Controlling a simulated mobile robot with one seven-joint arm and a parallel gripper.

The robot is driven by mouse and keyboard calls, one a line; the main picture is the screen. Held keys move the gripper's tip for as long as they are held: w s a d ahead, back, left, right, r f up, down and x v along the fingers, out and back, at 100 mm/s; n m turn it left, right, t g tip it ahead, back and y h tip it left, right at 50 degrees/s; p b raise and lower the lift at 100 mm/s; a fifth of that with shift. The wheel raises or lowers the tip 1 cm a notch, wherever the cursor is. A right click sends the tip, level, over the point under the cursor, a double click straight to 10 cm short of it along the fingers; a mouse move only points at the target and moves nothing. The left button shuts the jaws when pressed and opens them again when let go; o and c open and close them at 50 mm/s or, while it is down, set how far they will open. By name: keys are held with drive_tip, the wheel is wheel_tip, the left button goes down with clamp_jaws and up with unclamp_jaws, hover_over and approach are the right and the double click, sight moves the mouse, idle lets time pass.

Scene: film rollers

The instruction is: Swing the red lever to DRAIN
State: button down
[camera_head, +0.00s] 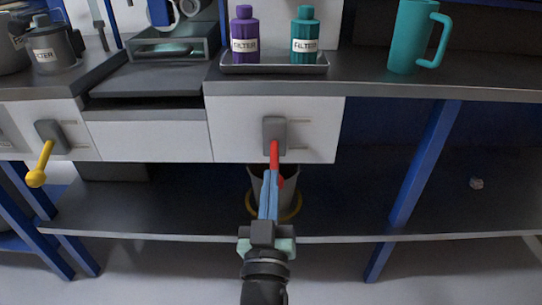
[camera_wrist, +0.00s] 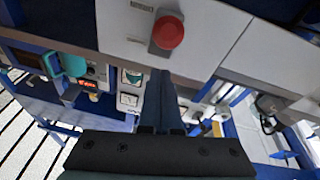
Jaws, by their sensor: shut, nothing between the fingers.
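The red lever (camera_head: 275,149) hangs downward from a grey pivot block on the white front panel (camera_head: 232,140), under the bench top. Its lower part is partly hidden behind my gripper. In the wrist view its round red knob (camera_wrist: 168,32) shows at the top, in front of the grey block. My gripper (camera_head: 270,174) is shut and empty, its blue fingers pointing up at the lever's lower end. In the wrist view the fingers (camera_wrist: 160,82) end just below the knob. I cannot tell whether they touch it. The marks beside the lever are too small to read.
A yellow lever (camera_head: 41,166) hangs on the left panel. A grey bucket (camera_head: 290,200) stands on the shelf behind my gripper. Above, a tray (camera_head: 274,69) holds a purple bottle (camera_head: 244,30) and a teal bottle (camera_head: 305,30). A blue post (camera_head: 424,165) stands to the right.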

drive_tip(key=shift+f+t+b, duration=0.6)
drive_tip(key=shift+f+b, duration=0.25)
drive_tip(key=shift+b, duration=1.25)
drive_tip(key=shift+w+f+b, duration=0.1)
drive_tip(key=shift+f+b, duration=0.05)
drive_tip(key=shift+b, duration=0.3)
drive_tip(key=shift+f+b, duration=0.35)
drive_tip(key=shift+b, duration=0.45)
drive_tip(key=shift+w+f+b, duration=0.15)
drive_tip(key=shift+f+b, duration=0.25)
drive_tip(key=shift+b, duration=0.3)
